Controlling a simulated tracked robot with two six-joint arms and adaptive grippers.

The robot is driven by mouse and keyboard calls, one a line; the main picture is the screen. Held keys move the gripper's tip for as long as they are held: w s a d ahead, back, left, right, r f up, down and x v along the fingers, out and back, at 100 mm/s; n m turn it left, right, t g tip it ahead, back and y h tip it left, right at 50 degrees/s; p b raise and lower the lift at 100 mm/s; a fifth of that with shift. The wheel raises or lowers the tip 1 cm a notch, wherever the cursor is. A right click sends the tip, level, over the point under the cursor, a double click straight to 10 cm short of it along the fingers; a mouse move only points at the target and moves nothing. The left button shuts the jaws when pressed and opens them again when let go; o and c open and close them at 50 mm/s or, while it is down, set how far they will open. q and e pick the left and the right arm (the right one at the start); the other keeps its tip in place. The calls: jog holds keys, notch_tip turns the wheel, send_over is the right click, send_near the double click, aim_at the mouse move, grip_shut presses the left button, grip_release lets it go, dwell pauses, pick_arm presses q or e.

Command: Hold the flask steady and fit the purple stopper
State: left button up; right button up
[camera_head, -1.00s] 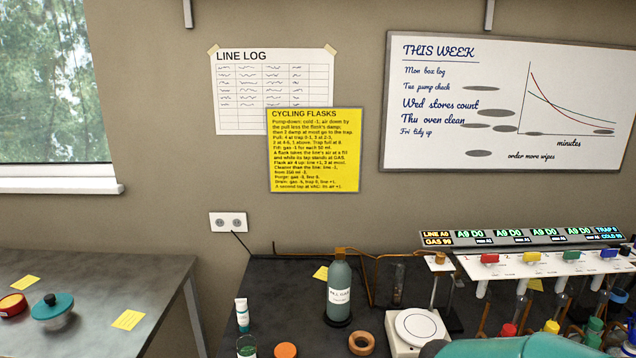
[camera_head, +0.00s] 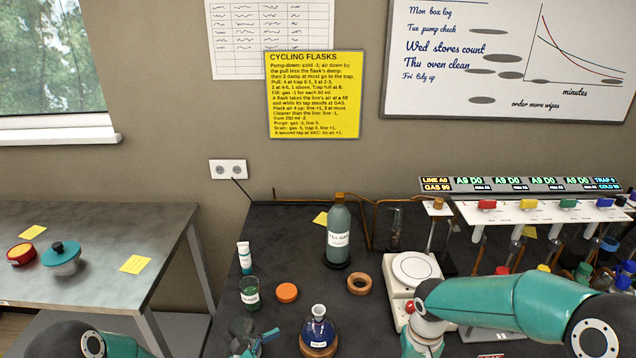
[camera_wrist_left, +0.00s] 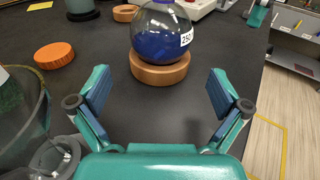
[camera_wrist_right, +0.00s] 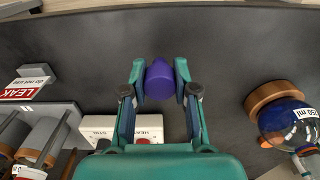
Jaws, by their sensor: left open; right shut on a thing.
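The round flask (camera_head: 318,329), with dark blue liquid, sits upright on a cork ring (camera_head: 318,348) near the front of the bench. It also shows in the left wrist view (camera_wrist_left: 158,38). My left gripper (camera_wrist_left: 155,92) is open and empty, with the flask and ring ahead of it, apart from the fingers. In the head view it is left of the flask, low in the picture. My right gripper (camera_wrist_right: 159,82) is shut on the purple stopper (camera_wrist_right: 159,78). In the right wrist view the flask (camera_wrist_right: 290,122) stands off to the right. The stopper is not visible in the head view.
An orange lid (camera_head: 287,292), a beaker of green liquid (camera_head: 249,293) and an empty cork ring (camera_head: 359,284) stand around the flask. A grey-green bottle (camera_head: 338,235) and a white hotplate (camera_head: 412,270) are behind. The valve rack (camera_head: 540,211) fills the back right.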

aim_at(304, 342)
pick_arm(q)
jog(key=shift+v, duration=1.25)
jog(key=shift+x, duration=5.05)
jog(key=shift+r, duration=0.1)
jog(key=c, duration=0.6)
jog(key=shift+c, duration=0.2)
